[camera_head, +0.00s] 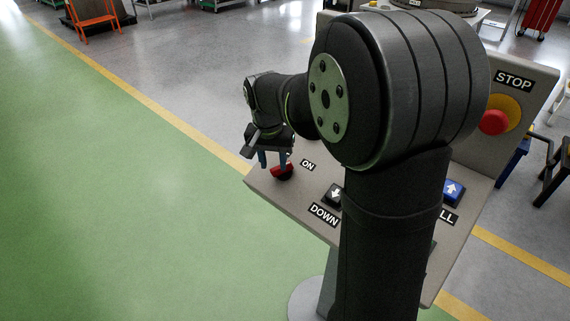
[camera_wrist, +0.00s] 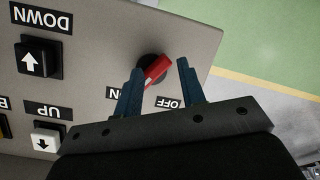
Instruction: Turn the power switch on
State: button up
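The power switch is a red rotary knob (camera_head: 283,171) on a dark round base at the left end of the grey control panel (camera_head: 310,215). It also shows in the wrist view (camera_wrist: 157,70), with an ON label beside it and an OFF label (camera_wrist: 170,102) near it. My gripper (camera_head: 275,161) is over the switch with its blue fingers pointing down. In the wrist view the fingers (camera_wrist: 160,78) are spread apart, with the red knob between them, closer to the left finger. Whether a finger touches the knob I cannot tell.
A DOWN button (camera_head: 333,195) and a blue arrow button (camera_head: 453,191) sit on the panel. A red STOP button (camera_head: 494,121) is on its upright right part. My arm hides the panel's middle. Green floor (camera_head: 130,200) lies open to the left.

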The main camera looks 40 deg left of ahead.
jog(key=s+r+n+t, duration=0.2)
jog(key=r+n, duration=0.4)
jog(key=n, duration=0.6)
jog(key=s+r+n+t, duration=0.25)
jog(key=r+n, duration=0.35)
jog(key=n, duration=0.6)
jog(key=shift+g, duration=0.35)
jog(key=x, duration=1.1)
jog(key=d+x, duration=0.1)
jog(key=x, duration=0.5)
jog(key=shift+f, duration=0.1)
